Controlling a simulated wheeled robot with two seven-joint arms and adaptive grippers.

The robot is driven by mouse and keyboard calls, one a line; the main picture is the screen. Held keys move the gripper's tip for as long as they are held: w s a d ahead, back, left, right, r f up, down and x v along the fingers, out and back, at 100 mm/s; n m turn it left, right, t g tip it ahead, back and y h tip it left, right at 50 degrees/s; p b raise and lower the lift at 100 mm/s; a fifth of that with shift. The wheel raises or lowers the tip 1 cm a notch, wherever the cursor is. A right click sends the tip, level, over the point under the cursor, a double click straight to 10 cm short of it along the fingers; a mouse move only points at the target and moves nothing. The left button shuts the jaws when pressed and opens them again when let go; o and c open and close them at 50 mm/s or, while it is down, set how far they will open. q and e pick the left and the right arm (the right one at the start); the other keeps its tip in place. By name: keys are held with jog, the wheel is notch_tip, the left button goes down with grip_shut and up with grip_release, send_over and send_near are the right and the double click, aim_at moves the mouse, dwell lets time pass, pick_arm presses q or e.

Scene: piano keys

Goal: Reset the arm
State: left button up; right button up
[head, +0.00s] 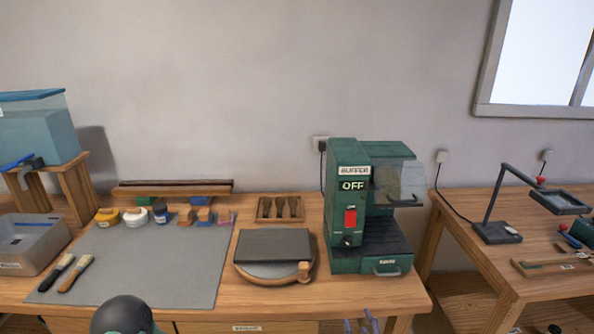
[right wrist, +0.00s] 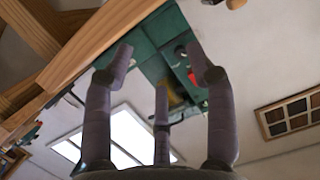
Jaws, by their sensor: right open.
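My right gripper (head: 362,325) shows only as purple fingertips at the bottom edge of the head view, below the bench front and under the green buffer machine. In the right wrist view its three grey-purple fingers (right wrist: 159,72) are spread apart with nothing between them. That view is tilted, with the wooden bench edge at upper left and the green machine beyond the fingers. My left gripper is not visible. A dark rounded part (head: 124,315) at the lower left of the head view looks like a link of mine.
The buffer machine (head: 349,215) reads OFF. A flat dark slab (head: 273,245) lies on a round stand beside it. A grey mat (head: 165,265) holds jars and brushes. A plastic bin (head: 30,250) sits left. A second bench (head: 470,232) with a lamp stands right, beyond a gap.

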jog(key=s+a+f+m+g+y+p, duration=0.15)
jog(key=s+f+g, duration=0.25)
jog(key=f, duration=0.4)
jog(key=s+a+f+g+p, duration=0.1)
jog(key=s+a+f+g, duration=0.1)
jog(key=s+f+g, duration=0.45)
jog(key=s+a+f+m+g+y+p, duration=0.1)
jog(key=s+a+f+g+p, duration=0.1)
jog(key=s+f, duration=0.8)
jog(key=s+a+g, duration=0.1)
jog(key=s+g, duration=0.1)
jog(key=shift+s+a+f, duration=0.15)
jog(key=shift+s+a, duration=0.05)
jog(key=shift+s, duration=0.1)
